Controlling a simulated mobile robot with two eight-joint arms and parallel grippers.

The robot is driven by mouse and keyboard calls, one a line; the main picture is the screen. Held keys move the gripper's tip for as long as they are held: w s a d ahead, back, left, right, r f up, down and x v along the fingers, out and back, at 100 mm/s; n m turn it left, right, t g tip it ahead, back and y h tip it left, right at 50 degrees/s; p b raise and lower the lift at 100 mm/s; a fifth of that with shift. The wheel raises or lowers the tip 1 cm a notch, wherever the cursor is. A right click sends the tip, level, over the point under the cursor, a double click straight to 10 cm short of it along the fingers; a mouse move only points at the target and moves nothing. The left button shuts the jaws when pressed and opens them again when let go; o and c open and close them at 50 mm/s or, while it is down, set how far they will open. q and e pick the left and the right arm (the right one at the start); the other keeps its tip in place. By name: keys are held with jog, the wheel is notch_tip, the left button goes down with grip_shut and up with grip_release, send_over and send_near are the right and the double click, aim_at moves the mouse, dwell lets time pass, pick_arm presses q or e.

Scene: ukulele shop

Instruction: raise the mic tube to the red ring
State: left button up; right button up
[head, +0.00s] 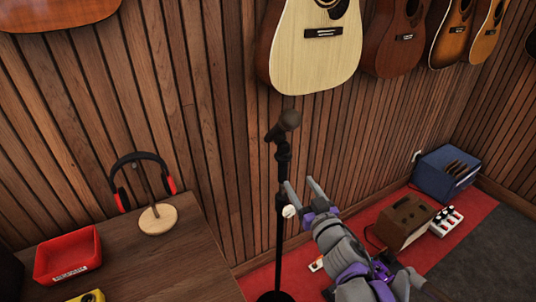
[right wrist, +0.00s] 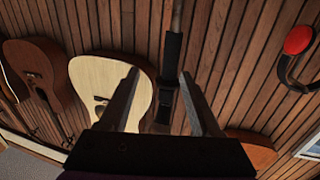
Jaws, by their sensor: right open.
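A black microphone stand stands upright in the head view, with the microphone (head: 288,121) tilted at its top. Its dark mic tube (head: 281,185) runs down from there, and a pale knob (head: 288,211) sits lower on the pole. I cannot make out a red ring on it. My right gripper (head: 299,182) is open and empty, just right of the tube, its left fingertip close to it. In the right wrist view the stand (right wrist: 172,48) shows between the open fingers (right wrist: 157,74), nearer the right one; contact is not clear. My left gripper is not in view.
A wooden counter (head: 190,270) at left holds headphones on a stand (head: 157,218) and a red tray (head: 68,255). Guitars (head: 316,50) hang on the slatted wall behind. A brown amp (head: 405,220) and a blue case (head: 446,172) stand on the floor at right.

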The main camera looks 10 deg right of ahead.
aim_at(279, 161)
jog(key=shift+w+a+n+y, duration=0.4)
jog(key=shift+w+a+y, duration=0.3)
jog(key=shift+w+a, duration=0.2)
jog(key=x, duration=0.9)
jog(key=shift+w, duration=0.4)
grip_shut()
